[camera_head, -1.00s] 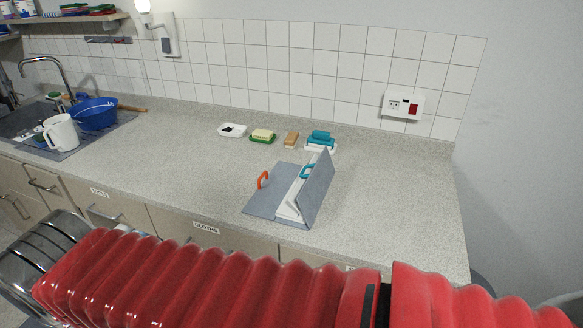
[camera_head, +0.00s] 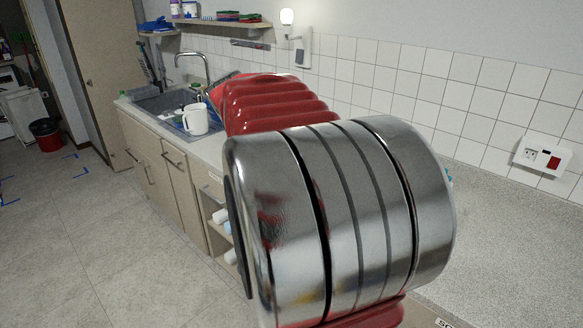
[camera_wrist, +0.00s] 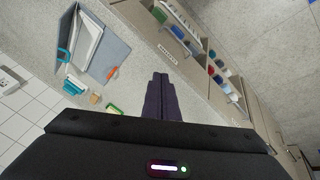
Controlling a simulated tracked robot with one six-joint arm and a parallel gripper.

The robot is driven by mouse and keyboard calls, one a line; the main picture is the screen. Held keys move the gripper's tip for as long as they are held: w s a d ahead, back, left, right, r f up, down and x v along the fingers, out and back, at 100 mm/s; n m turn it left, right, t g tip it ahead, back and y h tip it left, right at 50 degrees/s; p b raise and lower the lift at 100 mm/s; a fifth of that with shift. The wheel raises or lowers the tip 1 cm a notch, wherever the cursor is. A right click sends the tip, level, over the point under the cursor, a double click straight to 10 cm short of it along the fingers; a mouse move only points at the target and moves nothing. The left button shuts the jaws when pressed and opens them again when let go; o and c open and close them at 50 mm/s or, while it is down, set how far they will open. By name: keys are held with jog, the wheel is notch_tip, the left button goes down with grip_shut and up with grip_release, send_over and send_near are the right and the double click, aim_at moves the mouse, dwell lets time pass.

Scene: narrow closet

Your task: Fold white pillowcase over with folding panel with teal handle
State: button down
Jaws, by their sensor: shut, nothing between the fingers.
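The grey folding board (camera_wrist: 112,52) lies on the counter at the upper left of the wrist view. One panel stands tilted up, with the teal handle (camera_wrist: 64,55) by its edge. An orange handle (camera_wrist: 112,72) sits on the flat panel. A white strip, seemingly the white pillowcase (camera_wrist: 91,47), shows between the panels, largely hidden by the raised panel. My gripper (camera_wrist: 160,76) is shut and empty, apart from the board and to its right in this picture. In the head view my arm hides the board and pillowcase.
Near the board lie a teal item (camera_wrist: 75,84), a wooden brush (camera_wrist: 95,98) and a green soap dish (camera_wrist: 114,109). Drawers (camera_wrist: 173,58) and open shelves with bottles (camera_wrist: 217,75) line the counter front.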

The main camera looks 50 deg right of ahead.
jog(key=s+d+f+m+g, duration=0.2)
jog(key=s+d, duration=0.4)
jog(key=d, duration=0.7)
jog(key=s+d+f+m+g, duration=0.3)
jog(key=s+d+m, duration=0.4)
jog(key=d, duration=0.6)
jog(key=shift+s+g+y, duration=0.3)
jog(key=shift+g, duration=0.1)
jog(key=shift+d+f, duration=0.1)
jog(key=x, duration=0.9)
jog(key=shift+s+d+f, duration=0.1)
jog(key=shift+s+f, duration=0.1)
jog(key=shift+s, duration=0.05)
jog(key=s, duration=0.4)
jog(key=shift+a+r, duration=0.2)
jog(key=shift+r, duration=0.05)
